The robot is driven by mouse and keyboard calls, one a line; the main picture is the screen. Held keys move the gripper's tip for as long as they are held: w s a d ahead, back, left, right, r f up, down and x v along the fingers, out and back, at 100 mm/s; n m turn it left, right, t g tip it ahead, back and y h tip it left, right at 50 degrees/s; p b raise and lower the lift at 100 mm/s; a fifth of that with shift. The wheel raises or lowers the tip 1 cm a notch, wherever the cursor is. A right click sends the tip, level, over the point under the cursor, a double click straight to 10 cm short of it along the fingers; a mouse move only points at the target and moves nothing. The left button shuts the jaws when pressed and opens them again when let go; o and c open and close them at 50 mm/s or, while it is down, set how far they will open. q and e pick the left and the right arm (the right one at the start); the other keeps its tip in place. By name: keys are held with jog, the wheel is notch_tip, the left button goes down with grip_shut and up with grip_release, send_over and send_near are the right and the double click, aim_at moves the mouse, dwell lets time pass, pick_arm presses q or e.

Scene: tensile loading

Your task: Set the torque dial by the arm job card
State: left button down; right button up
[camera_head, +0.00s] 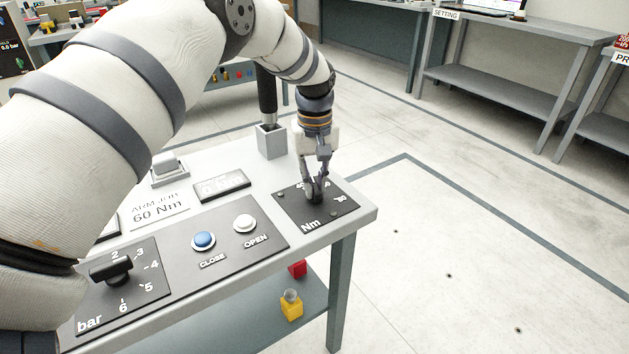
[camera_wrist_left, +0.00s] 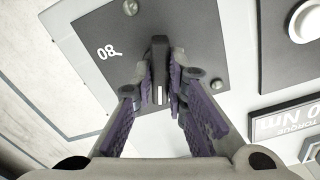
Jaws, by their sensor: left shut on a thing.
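The torque dial plate (camera_head: 340,211), marked Nm, lies at the right end of the bench panel. My left gripper (camera_head: 315,196) points down over it and is shut on the dark torque knob (camera_wrist_left: 160,52), whose white pointer line shows between the fingers in the left wrist view. An 80 mark is visible on the plate there; the other scale marks are mostly hidden by the fingers. The arm job card (camera_head: 158,208) reads 60 Nm. A small torque display (camera_head: 221,186) sits beside the plate; its full reading is not legible. My right gripper is not in view.
A blue CLOSE button (camera_head: 203,240) and a white OPEN button (camera_head: 244,223) sit left of the torque plate. A bar dial (camera_head: 112,267) is at the near left. A grey square holder (camera_head: 271,141) with a dark upright handle stands behind the gripper.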

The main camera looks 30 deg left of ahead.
aim_at(314, 184)
pick_arm(q)
jog(key=m, duration=0.3)
jog(key=shift+m, duration=2.5)
jog(key=c, duration=1.6)
grip_release()
notch_tip(314, 184, up, 12)
